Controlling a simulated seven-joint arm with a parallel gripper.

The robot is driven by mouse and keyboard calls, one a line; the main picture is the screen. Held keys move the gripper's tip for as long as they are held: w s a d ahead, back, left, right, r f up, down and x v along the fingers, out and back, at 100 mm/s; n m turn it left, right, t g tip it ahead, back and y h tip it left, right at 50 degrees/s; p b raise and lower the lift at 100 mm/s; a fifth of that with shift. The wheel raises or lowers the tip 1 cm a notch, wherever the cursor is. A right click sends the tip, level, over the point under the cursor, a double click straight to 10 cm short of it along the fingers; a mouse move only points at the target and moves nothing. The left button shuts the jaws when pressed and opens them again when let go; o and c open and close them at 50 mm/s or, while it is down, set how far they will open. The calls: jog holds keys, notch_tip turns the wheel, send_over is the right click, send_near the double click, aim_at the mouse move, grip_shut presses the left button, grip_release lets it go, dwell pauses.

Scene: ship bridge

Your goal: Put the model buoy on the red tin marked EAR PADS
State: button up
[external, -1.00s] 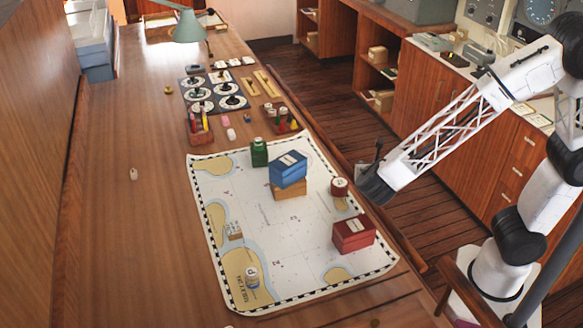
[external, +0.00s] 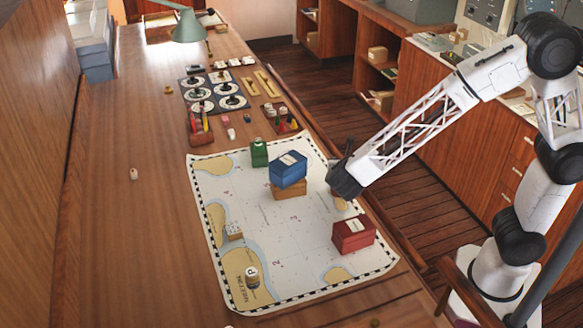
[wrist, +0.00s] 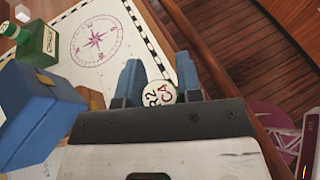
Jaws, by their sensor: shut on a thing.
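The model buoy appears to be the small round piece with a white top (wrist: 159,93) and red and dark lettering in the wrist view. My gripper (wrist: 160,88) is shut on it, one finger on each side. In the external view my gripper (external: 342,184) is low over the right edge of the chart and hides the buoy. Whether the buoy touches the chart cannot be told. The red tin (external: 353,236) sits on the chart's lower right, nearer the camera than my gripper. Its pale label is too small to read, and its top looks bare.
On the chart (external: 290,250), a blue tin (external: 288,168) rests on a tan block (external: 290,190), close left of my gripper. A green tin (external: 259,153) stands beyond. A small round piece (external: 252,277) is at lower left. The chart between it and the red tin is clear.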

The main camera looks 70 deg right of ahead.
jog(key=shift+f, duration=1.75)
jog(key=shift+f, duration=0.1)
jog(key=o, duration=0.9)
jog(key=v, duration=1.2)
jog(key=shift+r, duration=0.2)
jog(key=shift+d, duration=0.1)
